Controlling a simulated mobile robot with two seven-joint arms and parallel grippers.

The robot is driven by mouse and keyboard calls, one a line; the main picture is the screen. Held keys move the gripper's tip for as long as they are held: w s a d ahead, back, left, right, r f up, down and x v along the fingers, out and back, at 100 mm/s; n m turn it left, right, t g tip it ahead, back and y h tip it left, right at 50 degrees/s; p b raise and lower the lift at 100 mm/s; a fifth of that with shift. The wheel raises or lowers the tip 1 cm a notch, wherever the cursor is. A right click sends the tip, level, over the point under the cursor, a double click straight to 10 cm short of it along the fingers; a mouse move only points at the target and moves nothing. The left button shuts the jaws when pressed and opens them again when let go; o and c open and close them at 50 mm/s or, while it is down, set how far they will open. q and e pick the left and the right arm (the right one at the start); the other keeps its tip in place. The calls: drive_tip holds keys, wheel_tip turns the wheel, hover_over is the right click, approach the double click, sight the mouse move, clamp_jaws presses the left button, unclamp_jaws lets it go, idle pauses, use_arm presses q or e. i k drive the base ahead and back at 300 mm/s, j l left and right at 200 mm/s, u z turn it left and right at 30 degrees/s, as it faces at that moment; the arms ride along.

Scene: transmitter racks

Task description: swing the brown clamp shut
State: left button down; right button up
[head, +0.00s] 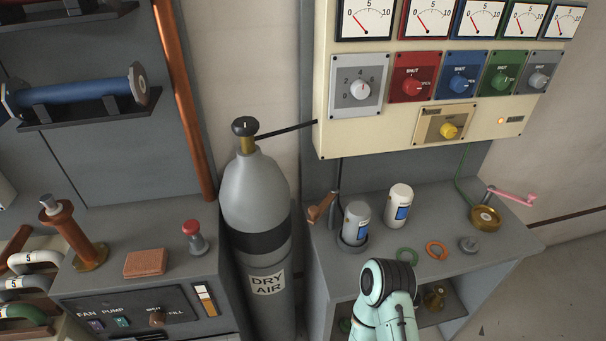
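A brown lever-like piece (321,207) sticks out to the left beside a dark upright post on the right bench. It looks like the brown clamp, swung out from the post, but its exact form is too small to tell. A grey canister (356,222) with a blue label stands in a dark round holder just right of the post. A mint-green arm link of mine with a black joint rises from the bottom, in front of the bench. Neither of my grippers shows in the head view.
A meter panel (399,122) overhangs the back.

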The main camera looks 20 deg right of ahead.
sight(316, 212)
drive_tip(key=k+l+z, duration=0.1)
drive_tip(key=z, duration=0.85)
